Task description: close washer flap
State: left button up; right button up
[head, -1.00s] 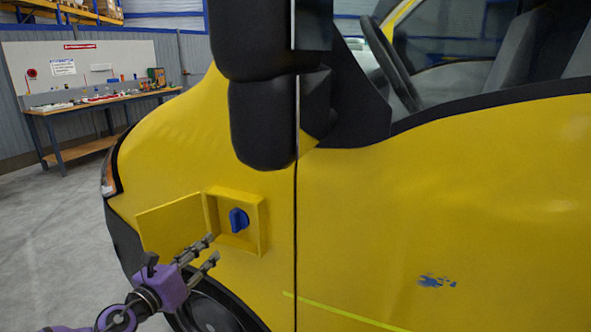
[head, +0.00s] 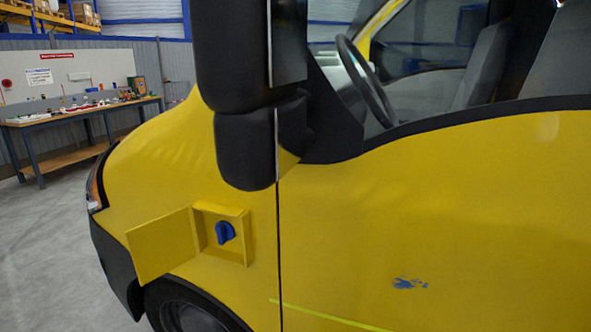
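The washer flap (head: 162,245) is a yellow panel on the side of the yellow van, in the lower left of the head view. It stands open, swung out to the left of a shallow square recess (head: 241,241). A blue cap (head: 225,232) sits inside the recess. Neither of my grippers is in view.
The black side mirror (head: 245,150) hangs above and to the right of the recess. A front wheel (head: 190,308) is below the flap. A workbench (head: 85,112) with several items stands at the far left, with bare grey floor (head: 50,250) before it.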

aim_at(159, 246)
jog(key=j+z, duration=0.1)
jog(key=z, duration=0.4)
jog(key=j+z, duration=0.75)
jog(key=j, duration=0.25)
jog(key=k+j+z, duration=0.1)
jog(key=j, duration=0.25)
jog(key=k+j+z, duration=0.1)
jog(key=j, duration=0.25)
jog(key=k+j+z, duration=0.15)
jog(key=j, duration=0.2)
jog(key=k+j, duration=0.1)
jog(key=j, duration=0.25)
jog(key=k+j, duration=0.1)
jog(key=j, duration=0.25)
jog(key=k+j, duration=0.1)
jog(key=j, duration=0.25)
jog(key=z, duration=0.05)
